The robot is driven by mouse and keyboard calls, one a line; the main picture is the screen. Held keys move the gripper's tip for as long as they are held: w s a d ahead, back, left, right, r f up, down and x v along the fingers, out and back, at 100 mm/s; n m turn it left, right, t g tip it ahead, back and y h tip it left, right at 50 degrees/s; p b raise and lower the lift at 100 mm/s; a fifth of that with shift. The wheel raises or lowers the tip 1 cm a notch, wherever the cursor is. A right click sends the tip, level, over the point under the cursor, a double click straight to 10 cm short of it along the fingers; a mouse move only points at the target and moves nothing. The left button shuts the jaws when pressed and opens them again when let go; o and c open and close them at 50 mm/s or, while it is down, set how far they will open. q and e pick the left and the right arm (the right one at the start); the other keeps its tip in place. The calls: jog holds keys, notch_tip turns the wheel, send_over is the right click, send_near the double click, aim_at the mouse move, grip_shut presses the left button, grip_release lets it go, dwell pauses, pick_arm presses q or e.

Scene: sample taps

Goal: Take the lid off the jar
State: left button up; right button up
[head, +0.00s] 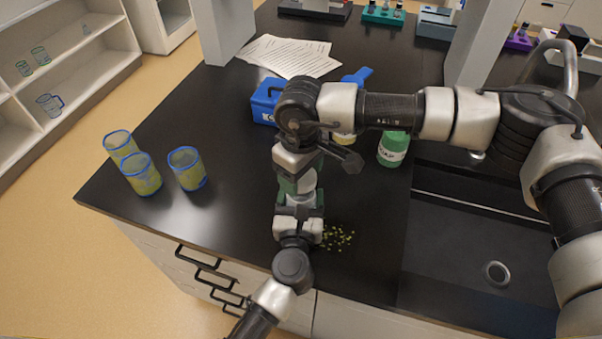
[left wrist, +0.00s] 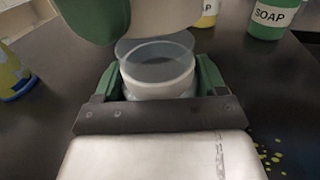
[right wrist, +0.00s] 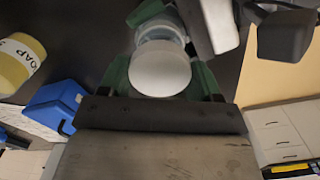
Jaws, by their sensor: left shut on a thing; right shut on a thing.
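The jar (left wrist: 158,85) is a clear vessel with a white band. My left gripper (head: 299,203) is shut around its body, with a green finger on each side in the left wrist view. The jar's clear rim shows bare there. The lid (right wrist: 160,72) is a round white disc in the right wrist view. My right gripper (head: 299,168) is shut on it from above, with a green finger on each side. The lid is above the jar, and the gap between them is hard to judge. My right arm and the grippers hide much of both in the head view.
Several yellow-green bits (head: 340,238) lie on the dark counter beside my left gripper. Blue-rimmed cups (head: 143,177) stand to the left. A blue box (head: 264,100) and a green soap bottle (head: 393,149) stand behind. A sink (head: 470,240) is at the right.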

notch_tip(320, 180, up, 3)
jog(key=shift+r, duration=0.2)
pick_arm(q)
jog(key=o, duration=1.8)
jog(key=shift+s, duration=0.1)
jog(key=s+b, duration=0.1)
jog(key=s, duration=0.2)
jog(key=s+b, duration=0.1)
jog(key=s, duration=0.3)
jog(key=s+a, duration=0.1)
jog(key=s, duration=0.3)
jog(key=shift+f+b, duration=0.1)
jog(key=shift+b, duration=0.3)
pick_arm(e)
notch_tip(320, 180, down, 3)
jog(key=shift+r, duration=0.1)
pick_arm(q)
jog(key=shift+s, duration=0.5)
